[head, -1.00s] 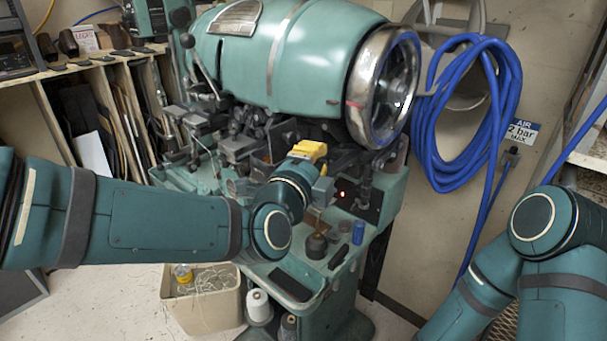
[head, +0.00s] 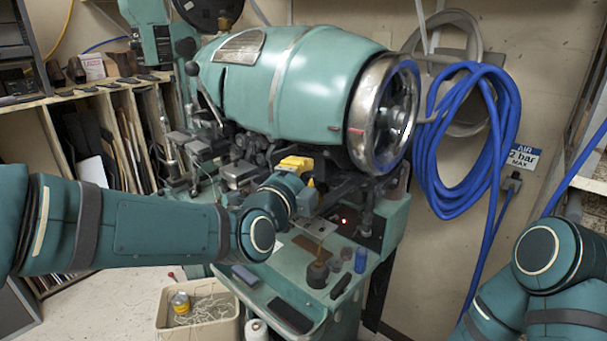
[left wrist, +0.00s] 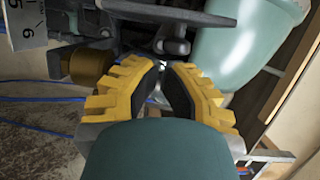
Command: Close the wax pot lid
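I cannot make out a wax pot or its lid for certain in either view. A small brass-coloured cylinder (left wrist: 92,65) shows left of my fingers in the left wrist view; I cannot tell whether it belongs to the pot. My left gripper (head: 298,164), with yellow fingers, is under the green barrel-shaped body of the stitcher (head: 300,85). In the left wrist view its fingertips (left wrist: 168,68) nearly meet, with a narrow gap and nothing clearly held between them. My left forearm and gripper hide part of the machine. My right gripper is out of view; only its arm shows.
A handwheel (head: 385,115) is on the machine's right. A green shelf below holds a dark round-bodied pot (head: 318,272), a blue cylinder (head: 361,260) and a dark tray (head: 289,316). A bin of thread (head: 200,312) stands on the floor. Blue hose (head: 455,160) hangs on the wall.

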